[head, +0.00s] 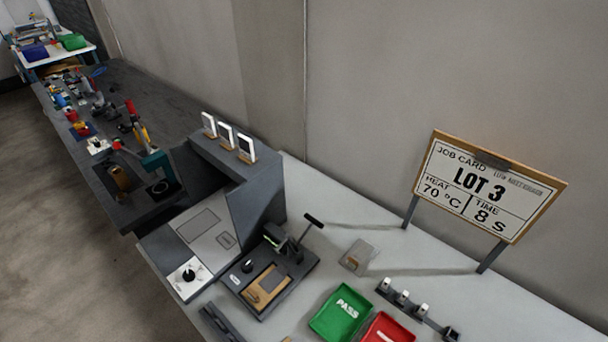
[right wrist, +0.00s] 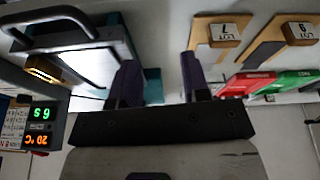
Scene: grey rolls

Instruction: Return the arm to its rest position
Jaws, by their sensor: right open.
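My right gripper (right wrist: 158,60) shows in the right wrist view with its two dark fingers spread apart. The gap between them is empty, with a pale surface behind. The picture is upside down there. Neither arm and neither gripper shows in the head view. My left gripper is in no view.
The head view shows a grey bench with a job card board (head: 486,187) reading LOT 3, a green PASS tray (head: 318,326), a red tray (head: 368,336) and a dark press-like fixture (head: 285,284). In the right wrist view, a dark handle (right wrist: 47,22) and lit displays (right wrist: 39,126) stand left of the gripper.

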